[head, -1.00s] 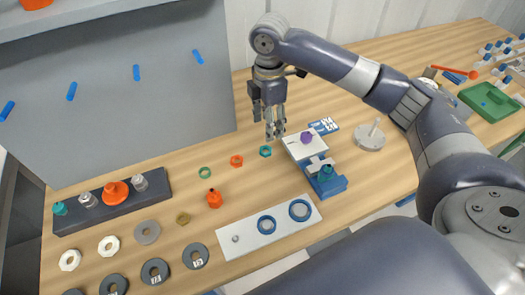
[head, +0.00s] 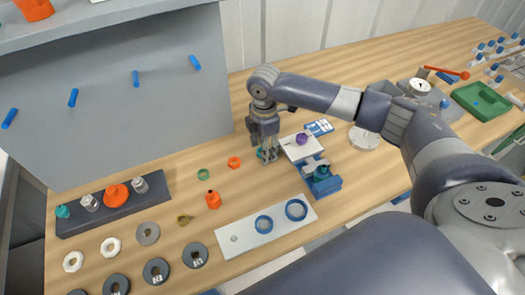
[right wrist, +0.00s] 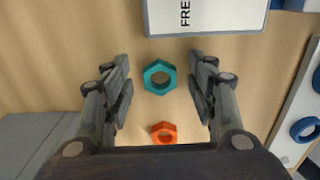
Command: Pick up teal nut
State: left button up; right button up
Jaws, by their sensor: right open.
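The teal nut (right wrist: 160,77) is a hexagonal ring lying flat on the wooden table. In the right wrist view it sits between the two open fingers of my right gripper (right wrist: 160,90), with a gap on each side. In the head view the right gripper (head: 267,155) points down over the nut (head: 261,153), which is partly hidden by the fingers. The gripper holds nothing. My left gripper is not in view.
An orange nut (head: 234,162) and a green ring (head: 204,174) lie to the left. A blue vise with a white plate (head: 297,151) stands close on the right. A white board with blue rings (head: 238,239) lies in front.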

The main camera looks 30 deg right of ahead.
jog(key=shift+c, duration=0.3)
jog(key=c, duration=0.8)
jog(key=shift+r, duration=0.1)
